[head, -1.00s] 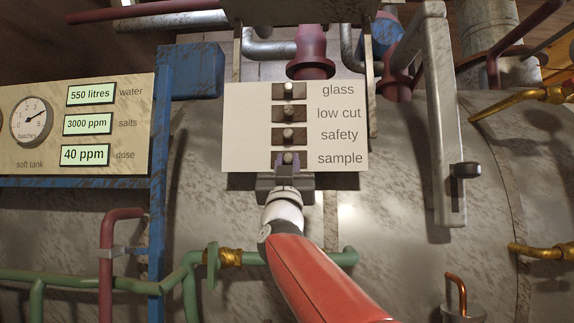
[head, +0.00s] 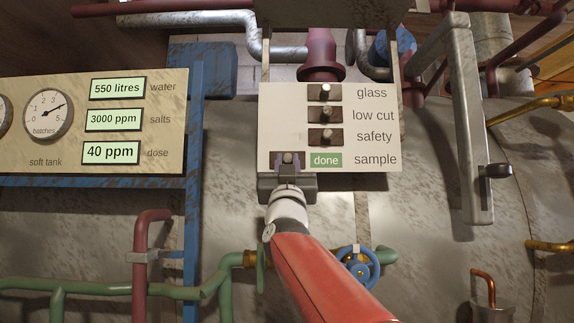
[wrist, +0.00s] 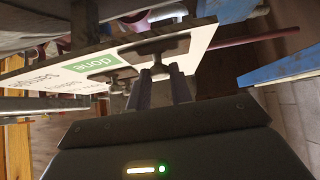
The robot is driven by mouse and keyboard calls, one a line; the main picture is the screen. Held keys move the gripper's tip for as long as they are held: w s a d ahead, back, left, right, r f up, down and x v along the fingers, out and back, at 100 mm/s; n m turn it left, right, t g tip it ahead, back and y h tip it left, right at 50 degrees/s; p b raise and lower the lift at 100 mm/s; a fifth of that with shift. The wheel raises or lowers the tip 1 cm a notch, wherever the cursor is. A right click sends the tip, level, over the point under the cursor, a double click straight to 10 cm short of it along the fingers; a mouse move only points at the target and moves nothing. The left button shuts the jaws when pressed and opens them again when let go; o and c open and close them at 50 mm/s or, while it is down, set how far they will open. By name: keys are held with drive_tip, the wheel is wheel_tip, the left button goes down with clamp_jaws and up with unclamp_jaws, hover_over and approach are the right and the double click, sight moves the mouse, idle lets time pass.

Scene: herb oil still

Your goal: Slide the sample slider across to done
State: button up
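The sample slider (head: 287,158) is a small grey knob on the bottom row of the white panel (head: 270,110), at the row's left end. A green "done" label (head: 326,160) shows to its right, beside the word "sample". My gripper (head: 287,162) is at the knob, with one finger on each side and small gaps between; it looks open. In the wrist view, my gripper (wrist: 159,72) has its fingertips on either side of the knob, near the panel face and the green label (wrist: 90,66).
The glass (head: 325,92), low cut (head: 325,114) and safety (head: 325,136) sliders are above and to the right. A gauge panel (head: 70,150) stands left, a grey lever (head: 472,130) right. A blue valve wheel (head: 358,266) and green pipe lie below.

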drive_tip(key=o, duration=0.4)
drive_tip(key=shift+a, duration=0.3)
drive_tip(key=shift+o, duration=0.2)
drive_tip(key=shift+s+f, duration=0.2)
drive_tip(key=shift+f, duration=0.05)
drive_tip(key=b+v, duration=0.3)
drive_tip(key=v, duration=0.4)
drive_tip(key=shift+b, duration=0.4)
drive_tip(key=shift+s, duration=0.2)
